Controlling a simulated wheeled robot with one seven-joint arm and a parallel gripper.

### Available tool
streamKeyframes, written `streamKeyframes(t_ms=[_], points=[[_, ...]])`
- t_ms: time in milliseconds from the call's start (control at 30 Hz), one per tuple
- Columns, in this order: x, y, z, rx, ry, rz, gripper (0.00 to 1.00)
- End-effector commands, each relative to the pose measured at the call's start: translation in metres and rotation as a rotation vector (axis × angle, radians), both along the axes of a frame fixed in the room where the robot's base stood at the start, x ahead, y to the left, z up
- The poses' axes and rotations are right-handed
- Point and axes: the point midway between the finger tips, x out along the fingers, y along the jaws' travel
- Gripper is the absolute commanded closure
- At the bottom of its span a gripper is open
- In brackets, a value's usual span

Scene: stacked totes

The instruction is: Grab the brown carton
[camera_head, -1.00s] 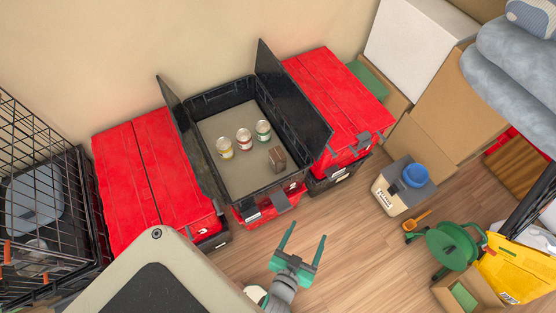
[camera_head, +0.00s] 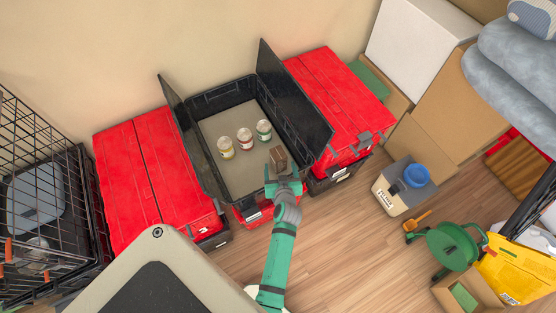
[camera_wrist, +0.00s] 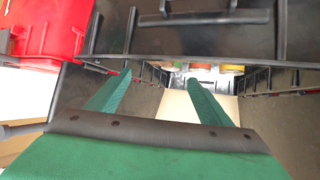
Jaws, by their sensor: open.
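The brown carton (camera_head: 278,157) is a small box standing in the open black tote (camera_head: 221,93), near its front right corner. My gripper (camera_head: 282,173) is at the tote's front rim, just in front of the carton in the head view. The green fingers are apart and hold nothing. I cannot tell whether they touch the carton. In the wrist view my gripper (camera_wrist: 160,80) shows two spread fingers, with a pale surface between them. I cannot make out the carton clearly there.
Three cans (camera_head: 245,139) stand in the tote behind and left of the carton. The tote's raised black lid flaps (camera_head: 292,100) rise on both sides. Closed red totes stand at left (camera_head: 150,180) and right (camera_head: 335,95).

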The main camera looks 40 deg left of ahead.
Motion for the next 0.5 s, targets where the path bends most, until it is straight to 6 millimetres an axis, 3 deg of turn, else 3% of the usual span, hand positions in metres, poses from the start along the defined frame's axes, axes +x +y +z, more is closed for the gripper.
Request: streamKeyframes(t_ms=[200,500], points=[[0.02,0.02,-0.015,0.001,-0.001,0.0,0.27],[0.033,0.032,-0.026,0.001,-0.001,0.0,0.27]])
